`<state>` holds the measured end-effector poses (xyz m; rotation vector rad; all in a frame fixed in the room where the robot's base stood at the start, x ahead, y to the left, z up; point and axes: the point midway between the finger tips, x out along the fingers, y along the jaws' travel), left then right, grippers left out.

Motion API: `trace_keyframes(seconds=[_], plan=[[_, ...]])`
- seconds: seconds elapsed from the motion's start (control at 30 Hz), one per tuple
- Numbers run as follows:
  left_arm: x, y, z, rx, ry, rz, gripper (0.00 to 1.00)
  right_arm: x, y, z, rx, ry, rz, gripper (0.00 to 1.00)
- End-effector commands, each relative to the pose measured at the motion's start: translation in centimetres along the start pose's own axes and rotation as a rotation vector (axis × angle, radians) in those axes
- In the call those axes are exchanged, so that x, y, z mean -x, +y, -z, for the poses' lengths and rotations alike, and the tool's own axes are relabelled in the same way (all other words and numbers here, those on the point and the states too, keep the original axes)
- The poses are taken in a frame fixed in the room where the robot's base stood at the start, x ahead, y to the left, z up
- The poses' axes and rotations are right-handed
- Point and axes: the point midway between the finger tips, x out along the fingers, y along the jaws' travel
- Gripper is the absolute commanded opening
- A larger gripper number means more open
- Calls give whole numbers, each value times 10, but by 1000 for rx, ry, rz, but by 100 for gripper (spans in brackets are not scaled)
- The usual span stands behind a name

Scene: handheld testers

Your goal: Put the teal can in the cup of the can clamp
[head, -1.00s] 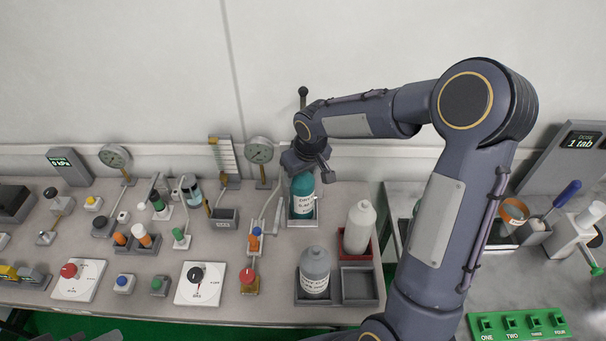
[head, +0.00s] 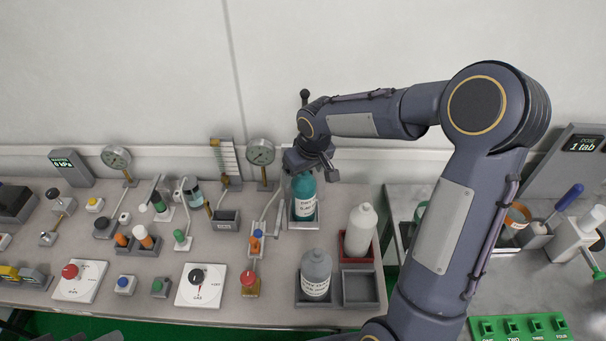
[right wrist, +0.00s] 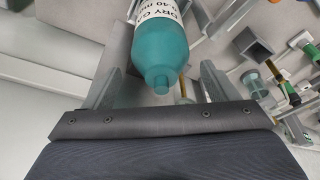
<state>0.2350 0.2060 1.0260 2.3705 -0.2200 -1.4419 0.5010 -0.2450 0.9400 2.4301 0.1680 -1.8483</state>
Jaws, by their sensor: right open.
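The teal can (head: 304,197), with a white label, stands upright in a grey square-edged holder (head: 303,223) below a black ball-ended lever (head: 304,97), which looks like the can clamp. Its lower end is hidden inside the holder. My right gripper (head: 311,172) is at the can's top, its fingers apart. In the right wrist view the can (right wrist: 160,50) lies between the two spread fingers of the gripper (right wrist: 160,84), with gaps at its neck on both sides. My left gripper is not in view.
A white bottle (head: 360,229) in a red-edged tray and a grey bottle (head: 316,272) stand in front. An empty grey tray compartment (head: 360,288) is beside the grey bottle. Gauges, such as the one behind left (head: 261,152), and knobs crowd the left.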

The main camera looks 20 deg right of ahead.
Motion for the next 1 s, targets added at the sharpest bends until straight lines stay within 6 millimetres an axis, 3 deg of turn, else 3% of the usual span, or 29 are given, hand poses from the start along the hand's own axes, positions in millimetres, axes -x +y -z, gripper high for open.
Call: trace_keyframes(seconds=[0.3,0.57,0.67,0.77,0.9,1.0], plan=[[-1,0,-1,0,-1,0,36,70,0,1,0,6,-1,80],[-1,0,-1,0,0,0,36,102,-1,0,1,2,1,80],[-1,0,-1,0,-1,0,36,113,-1,-9,-8,9,5,80],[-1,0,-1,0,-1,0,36,130,-4,-36,-37,30,20,80],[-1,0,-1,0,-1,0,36,154,-17,-98,-115,80,75,80],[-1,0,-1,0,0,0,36,162,-31,-144,-179,125,132,80]])
